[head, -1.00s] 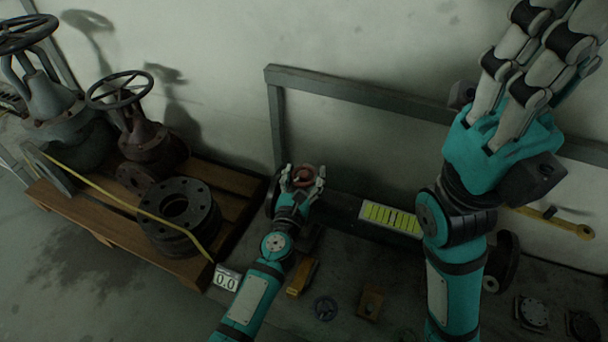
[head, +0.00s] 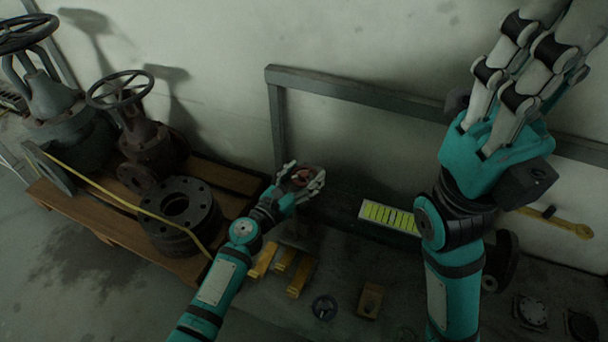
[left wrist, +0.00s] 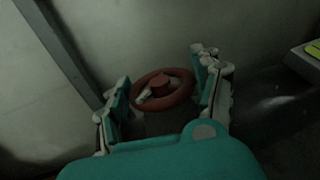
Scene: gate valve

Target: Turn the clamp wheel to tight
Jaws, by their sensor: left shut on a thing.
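The clamp wheel (head: 303,177) is a small red-brown ring against the lower wall, partly hidden by fingers in the head view. In the left wrist view the clamp wheel (left wrist: 182,96) shows its round rim and hub between the finger pads. My left gripper (head: 303,183) is shut on it, with fingers on both sides of the rim; it also shows in the left wrist view (left wrist: 165,95). My right gripper (head: 525,75) is raised at the upper right, far from the wheel. Its fingertips are cut off by the frame edge.
A wooden pallet (head: 95,228) at the left bears large valves (head: 150,140) and dark flanges (head: 170,238). A grey frame (head: 350,92) runs along the wall. A yellow-green striped panel (head: 390,216) is right of the wheel. Yellow blocks (head: 300,278) and a small handwheel (head: 324,307) lie in front.

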